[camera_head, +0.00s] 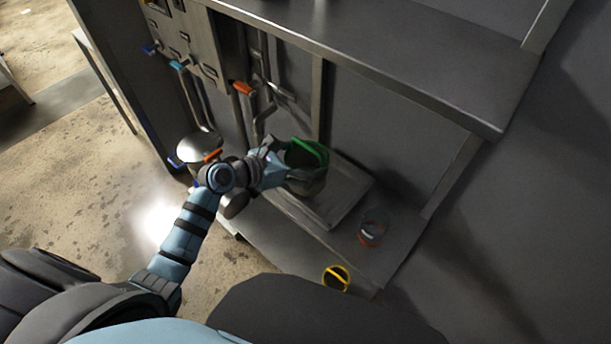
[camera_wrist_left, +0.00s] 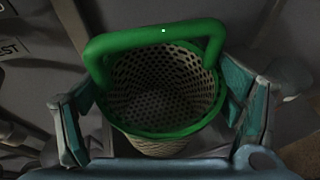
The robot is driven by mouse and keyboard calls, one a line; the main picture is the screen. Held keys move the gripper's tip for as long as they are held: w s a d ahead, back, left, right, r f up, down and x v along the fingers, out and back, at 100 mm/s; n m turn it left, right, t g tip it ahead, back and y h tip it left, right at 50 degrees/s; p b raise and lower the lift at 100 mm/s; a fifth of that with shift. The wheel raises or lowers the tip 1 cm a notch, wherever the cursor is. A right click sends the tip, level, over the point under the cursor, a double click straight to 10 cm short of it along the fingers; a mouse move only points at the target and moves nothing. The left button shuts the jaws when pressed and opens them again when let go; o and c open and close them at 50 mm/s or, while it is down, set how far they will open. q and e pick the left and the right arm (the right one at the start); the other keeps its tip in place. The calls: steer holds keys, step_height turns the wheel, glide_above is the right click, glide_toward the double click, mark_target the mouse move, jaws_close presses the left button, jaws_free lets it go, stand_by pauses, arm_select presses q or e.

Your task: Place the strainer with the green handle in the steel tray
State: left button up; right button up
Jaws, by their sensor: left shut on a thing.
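The strainer with the green handle (camera_head: 308,180) is a perforated pale basket with a green rim and a raised green hoop. In the left wrist view the strainer (camera_wrist_left: 160,90) sits upright between the two fingers. My left gripper (camera_head: 284,168) is shut on it; in the wrist view the gripper (camera_wrist_left: 163,110) has a finger on each side of the basket. The steel tray (camera_head: 349,206) is a shallow flat tray on the low shelf. The strainer appears over its back left part; I cannot tell whether its base touches the tray. My right gripper is not in view.
A strainer with an orange-red ring (camera_head: 372,232) and one with a yellow handle (camera_head: 336,278) stand on the low shelf (camera_head: 290,252). A steel counter (camera_head: 400,75) overhangs behind. Pipes with an orange valve handle (camera_head: 243,88) rise close behind my gripper. A round steel lid (camera_head: 198,145) is at left.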

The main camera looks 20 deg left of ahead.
arm_select(q)
steer(key=f, duration=0.1)
steer(key=f+b, duration=0.1)
steer(key=f, duration=0.2)
steer(key=shift+w, duration=0.35)
steer(key=shift+a+f+b, duration=0.1)
steer(key=shift+f+b, duration=0.2)
steer(key=shift+f, duration=0.1)
steer(key=shift+s+r, duration=0.25)
steer(key=shift+s, duration=0.05)
steer(key=shift+f, duration=0.15)
steer(key=o, duration=1.2)
steer(key=shift+w, duration=0.1)
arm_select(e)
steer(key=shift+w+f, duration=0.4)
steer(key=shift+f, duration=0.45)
